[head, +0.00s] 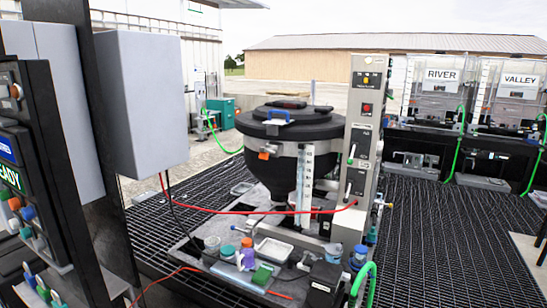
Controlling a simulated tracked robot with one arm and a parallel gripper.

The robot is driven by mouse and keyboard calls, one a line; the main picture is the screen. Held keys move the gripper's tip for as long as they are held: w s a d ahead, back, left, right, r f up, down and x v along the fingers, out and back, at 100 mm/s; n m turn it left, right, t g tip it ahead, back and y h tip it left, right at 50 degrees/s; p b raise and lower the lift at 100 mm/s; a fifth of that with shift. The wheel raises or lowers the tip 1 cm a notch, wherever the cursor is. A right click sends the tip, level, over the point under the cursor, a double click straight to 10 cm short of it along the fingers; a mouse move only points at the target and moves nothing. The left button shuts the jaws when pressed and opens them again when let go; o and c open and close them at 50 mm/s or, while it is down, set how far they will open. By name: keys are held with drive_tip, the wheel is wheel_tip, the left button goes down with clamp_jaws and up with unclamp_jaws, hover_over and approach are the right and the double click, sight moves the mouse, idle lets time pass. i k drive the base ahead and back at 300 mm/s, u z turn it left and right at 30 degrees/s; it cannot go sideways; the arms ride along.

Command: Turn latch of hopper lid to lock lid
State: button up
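The black hopper (265,175) stands in the middle of the view, tapering to a narrow bottom. Its round black lid (310,124) sits on top and looks lowered onto the rim. A small orange part (265,155) is on the hopper's front, below the rim. I cannot tell which of these is the latch or how it is turned. My gripper is not in view.
A grey control column (360,130) stands against the hopper's right side. A red hose (270,212) crosses in front. Bottles and trays crowd the base (205,262). A grey box (142,100) and black panel (50,160) block the left. Grated floor (440,240) is open at right.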

sight(264, 154)
drive_tip(key=z, duration=0.1)
drive_tip(key=i, duration=1)
drive_tip(key=u, duration=0.1)
